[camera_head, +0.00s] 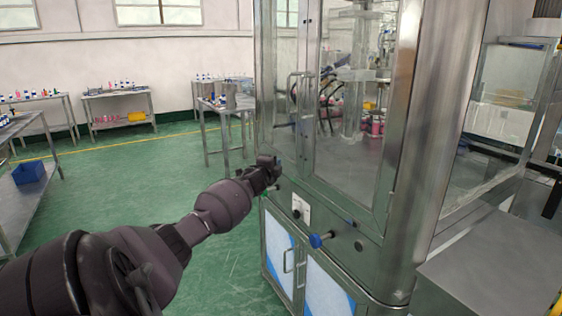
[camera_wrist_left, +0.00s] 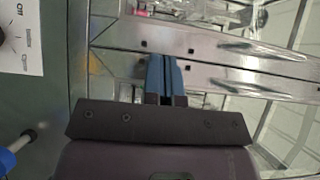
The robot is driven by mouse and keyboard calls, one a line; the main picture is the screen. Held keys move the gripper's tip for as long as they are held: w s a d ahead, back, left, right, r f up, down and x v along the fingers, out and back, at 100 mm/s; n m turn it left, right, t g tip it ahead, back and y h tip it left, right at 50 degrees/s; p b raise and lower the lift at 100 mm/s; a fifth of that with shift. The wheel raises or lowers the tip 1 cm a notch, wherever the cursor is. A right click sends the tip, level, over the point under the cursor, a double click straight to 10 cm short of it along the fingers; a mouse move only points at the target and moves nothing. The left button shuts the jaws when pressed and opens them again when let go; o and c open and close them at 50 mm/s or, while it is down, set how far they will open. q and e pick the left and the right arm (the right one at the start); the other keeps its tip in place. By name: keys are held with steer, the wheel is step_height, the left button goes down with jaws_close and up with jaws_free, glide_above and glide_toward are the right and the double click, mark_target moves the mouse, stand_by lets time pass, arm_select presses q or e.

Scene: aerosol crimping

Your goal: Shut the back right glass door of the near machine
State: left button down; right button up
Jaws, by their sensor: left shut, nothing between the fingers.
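The near machine (camera_head: 425,110) is a tall steel cabinet with glass doors above blue-and-white lower doors. A wide glass door (camera_head: 350,165) and a narrower glass door (camera_head: 283,130) with upright bar handles (camera_head: 293,92) show on the side facing me. I cannot tell which is the back right door or how far it stands open. My left gripper (camera_head: 272,162) is at the narrower door's lower end, close to the steel frame. In the left wrist view its blue fingertips (camera_wrist_left: 164,75) are together and empty, in front of steel rails. Contact is unclear. My right gripper is out of view.
A control panel (camera_head: 301,208) with a black knob and a blue-ended lever (camera_head: 320,240) sit below the glass. A steel table (camera_head: 495,262) stands at the right. Workbenches (camera_head: 118,102) line the back. Green floor (camera_head: 120,180) is clear at the left.

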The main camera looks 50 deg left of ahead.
arm_select(q)
steer(key=s+a, duration=0.1)
steer(key=s, duration=0.6)
stand_by(0.3)
